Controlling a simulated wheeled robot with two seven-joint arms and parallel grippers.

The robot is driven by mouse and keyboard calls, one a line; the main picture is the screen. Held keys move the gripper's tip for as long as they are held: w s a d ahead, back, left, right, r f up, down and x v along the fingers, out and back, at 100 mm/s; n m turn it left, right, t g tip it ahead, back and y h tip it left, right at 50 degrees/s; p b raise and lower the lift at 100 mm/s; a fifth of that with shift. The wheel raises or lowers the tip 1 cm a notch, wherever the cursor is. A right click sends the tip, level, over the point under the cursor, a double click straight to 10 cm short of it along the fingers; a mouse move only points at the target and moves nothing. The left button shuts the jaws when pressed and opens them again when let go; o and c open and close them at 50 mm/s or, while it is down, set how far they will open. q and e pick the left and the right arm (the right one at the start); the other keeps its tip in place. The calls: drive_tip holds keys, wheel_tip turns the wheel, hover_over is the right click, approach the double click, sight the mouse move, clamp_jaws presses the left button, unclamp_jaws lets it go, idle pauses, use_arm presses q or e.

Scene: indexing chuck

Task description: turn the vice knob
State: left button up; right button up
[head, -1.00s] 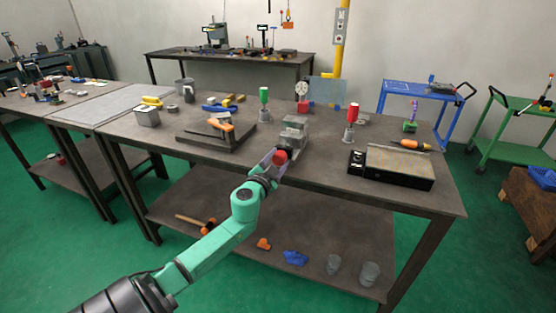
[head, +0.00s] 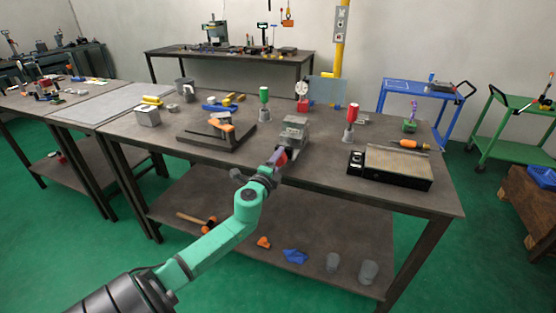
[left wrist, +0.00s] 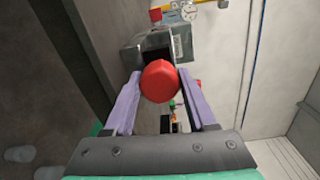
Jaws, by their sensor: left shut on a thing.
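The grey vice (head: 294,131) stands near the front edge of the workbench. It also shows at the top of the left wrist view (left wrist: 183,42). Its round red knob (left wrist: 159,82) faces my gripper, on the vice's front. My left gripper (left wrist: 160,88) is shut on the knob, with one pale purple finger on each side of it. In the head view my left gripper (head: 278,159) reaches in from the front and hides most of the knob. My right gripper is not in view.
The workbench (head: 320,172) carries a grey surface plate (head: 215,137) left of the vice and a black-sided block (head: 392,168) right of it. A red-handled tool (head: 352,113) and a green-handled tool (head: 264,97) stand upright behind. The lower shelf holds several loose things.

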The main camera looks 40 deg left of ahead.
use_arm(q)
drive_tip(key=m, duration=0.3)
drive_tip(key=shift+m, duration=0.3)
drive_tip(key=m+p, duration=0.1)
drive_tip(key=m, duration=0.2)
drive_tip(key=shift+m+y, duration=0.3)
drive_tip(key=m, duration=0.3)
drive_tip(key=shift+m+p, duration=0.3)
drive_tip(key=shift+p, duration=0.1)
drive_tip(key=m+p, duration=0.1)
drive_tip(key=m, duration=0.2)
drive_tip(key=shift+m, duration=0.3)
drive_tip(key=m+p, duration=0.1)
drive_tip(key=m, duration=0.2)
drive_tip(key=shift+d+m, duration=0.1)
drive_tip(key=shift+m, duration=0.2)
drive_tip(key=m+p, duration=0.1)
drive_tip(key=m, duration=0.2)
drive_tip(key=shift+m, duration=0.3)
drive_tip(key=m+p, duration=0.1)
drive_tip(key=m, duration=0.2)
drive_tip(key=shift+m, duration=0.3)
drive_tip(key=shift+f+m+t+p, duration=0.1)
drive_tip(key=shift+m+t+p, duration=0.35)
drive_tip(key=shift+m, duration=1.15)
